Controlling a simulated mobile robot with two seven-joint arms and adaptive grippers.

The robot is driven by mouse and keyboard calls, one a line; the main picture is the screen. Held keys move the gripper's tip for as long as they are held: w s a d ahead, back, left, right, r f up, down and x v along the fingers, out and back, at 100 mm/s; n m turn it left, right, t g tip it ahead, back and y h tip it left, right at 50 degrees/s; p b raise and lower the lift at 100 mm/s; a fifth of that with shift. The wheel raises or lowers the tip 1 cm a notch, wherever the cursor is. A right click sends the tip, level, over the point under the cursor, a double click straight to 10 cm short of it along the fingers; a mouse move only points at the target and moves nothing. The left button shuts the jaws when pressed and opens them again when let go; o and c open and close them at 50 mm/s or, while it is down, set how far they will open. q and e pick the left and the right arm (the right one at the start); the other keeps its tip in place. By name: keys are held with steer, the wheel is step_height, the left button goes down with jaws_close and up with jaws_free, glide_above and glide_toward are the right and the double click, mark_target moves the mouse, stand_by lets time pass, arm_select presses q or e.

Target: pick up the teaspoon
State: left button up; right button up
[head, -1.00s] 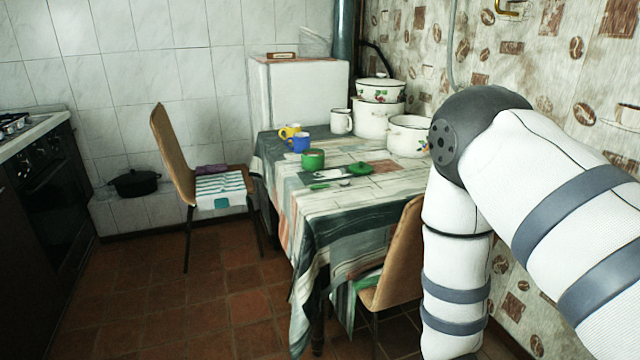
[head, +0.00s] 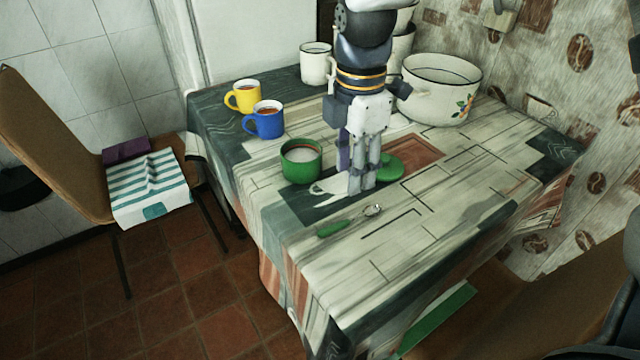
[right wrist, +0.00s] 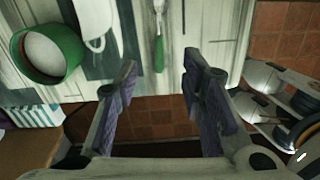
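The teaspoon (head: 333,229) has a green handle and a metal bowl. It lies on the patterned tablecloth near the table's front left edge. In the right wrist view the teaspoon (right wrist: 159,50) points down toward the gap between my fingers. My right gripper (head: 361,187) hangs fingers down over the table, a little behind the spoon in the head view. Its two fingers (right wrist: 160,72) are spread apart with nothing between them, apart from the spoon. My left gripper is not in view.
A green pot (head: 301,161) stands left of my gripper; a green lid (head: 383,168) lies partly behind the fingers. Yellow (head: 243,97) and blue (head: 265,121) mugs and a white pot (head: 440,92) stand farther back. The table (head: 430,225) right of the spoon is clear.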

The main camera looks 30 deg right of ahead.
glide_above(341, 223)
steer(key=s+d, duration=0.1)
step_height(341, 223, down, 6)
steer(key=shift+r+b, duration=0.1)
steer(key=shift+b, duration=0.3)
steer(key=f, duration=0.4)
steer(key=w+a+f, duration=0.1)
steer(key=f, duration=0.1)
steer(key=shift+b, duration=0.4)
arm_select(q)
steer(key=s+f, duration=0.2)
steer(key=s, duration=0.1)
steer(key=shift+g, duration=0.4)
arm_select(e)
steer(key=shift+r, duration=0.15)
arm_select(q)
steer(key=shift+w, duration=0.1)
arm_select(e)
jaws_close()
